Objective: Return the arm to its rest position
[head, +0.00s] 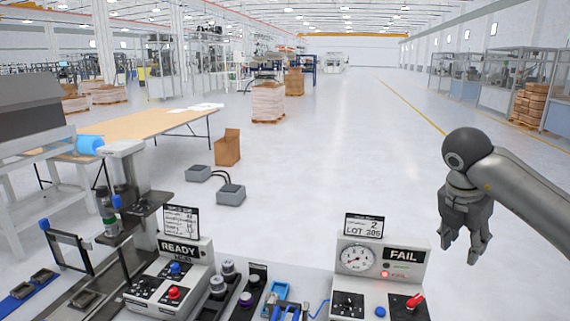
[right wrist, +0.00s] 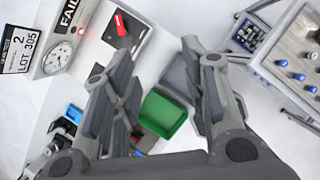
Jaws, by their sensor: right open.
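My right gripper (head: 462,245) hangs at the right of the head view, on a grey arm that comes in from the right edge. Its fingers point down, apart and empty. In the right wrist view the two fingers of the right gripper (right wrist: 165,100) are spread wide, with nothing between them but the bench and bins well below. It is beside and above the FAIL tester (head: 378,270), touching nothing that I can see. My left gripper does not show in either view.
The READY station (head: 172,285) stands left of the FAIL tester. A green bin (right wrist: 164,113) and a grey bin (right wrist: 178,80) lie below the right gripper. A tray with blue-tipped parts (right wrist: 300,60) is at the right of the wrist view. Open floor (head: 330,150) lies beyond.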

